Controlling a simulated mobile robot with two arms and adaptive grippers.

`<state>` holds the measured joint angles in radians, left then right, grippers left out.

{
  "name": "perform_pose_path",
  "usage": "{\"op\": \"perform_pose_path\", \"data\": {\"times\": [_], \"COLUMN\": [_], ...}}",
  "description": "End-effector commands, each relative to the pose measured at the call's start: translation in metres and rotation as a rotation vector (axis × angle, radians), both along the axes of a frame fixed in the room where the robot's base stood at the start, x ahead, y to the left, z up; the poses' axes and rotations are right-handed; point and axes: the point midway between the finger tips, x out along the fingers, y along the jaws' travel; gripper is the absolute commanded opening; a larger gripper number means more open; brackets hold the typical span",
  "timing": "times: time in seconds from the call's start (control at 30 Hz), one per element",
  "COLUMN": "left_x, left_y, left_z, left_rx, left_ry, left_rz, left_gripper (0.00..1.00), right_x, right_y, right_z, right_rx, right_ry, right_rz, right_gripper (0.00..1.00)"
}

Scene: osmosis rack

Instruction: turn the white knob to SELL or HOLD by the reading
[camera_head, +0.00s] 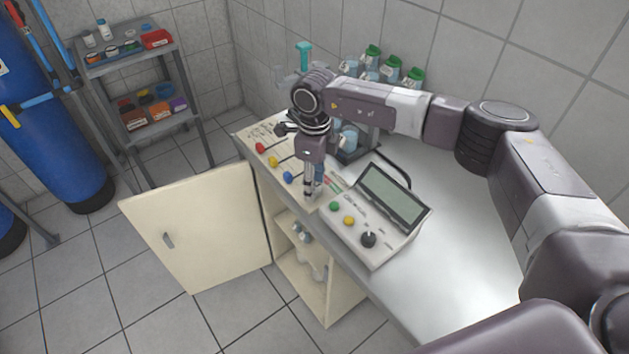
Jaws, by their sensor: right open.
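My right gripper (314,192) points down at the near edge of the bench, at the right end of the light panel (268,134) with the coloured knobs. It is open, and its fingers hide what lies directly beneath. I cannot make out a white knob; that spot of the panel is covered by the fingers. A grey meter (354,238) with a display (392,197) stands just right of the gripper. The display looks blank or too small to read from here. My left gripper is not in view.
Red (260,148), yellow (272,161) and blue (288,176) knobs line the panel left of the gripper. The meter carries a black knob (368,239). Green-capped bottles (391,69) stand behind my arm. An open cabinet door (200,225) juts out below. The bench's right side is clear.

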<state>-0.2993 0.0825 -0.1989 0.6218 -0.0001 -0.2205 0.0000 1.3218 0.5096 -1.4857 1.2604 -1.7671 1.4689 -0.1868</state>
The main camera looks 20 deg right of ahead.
Motion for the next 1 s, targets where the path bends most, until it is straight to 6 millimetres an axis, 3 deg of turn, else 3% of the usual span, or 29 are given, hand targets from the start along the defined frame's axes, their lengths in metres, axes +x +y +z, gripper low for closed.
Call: {"op": "perform_pose_path", "data": {"times": [0.1, 0.47, 0.77, 1.0], "left_x": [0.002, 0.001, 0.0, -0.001], "left_y": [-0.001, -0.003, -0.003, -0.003], "left_z": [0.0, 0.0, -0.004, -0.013], "left_rx": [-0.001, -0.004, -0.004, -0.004], "left_ry": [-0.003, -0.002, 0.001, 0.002], "left_rz": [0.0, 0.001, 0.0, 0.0], "left_gripper": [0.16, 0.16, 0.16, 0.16], "right_x": [0.0, 0.0, 0.0, 0.0], "right_y": [0.0, 0.0, 0.0, 0.0], "right_z": [0.0, 0.0, 0.0, -0.001], "right_rx": [0.0, 0.0, 0.001, 0.0], "right_ry": [0.0, 0.0, -0.001, 0.0], "right_rz": [0.0, 0.0, -0.038, -0.175], "right_gripper": [0.39, 0.0, 0.0, 0.0]}}
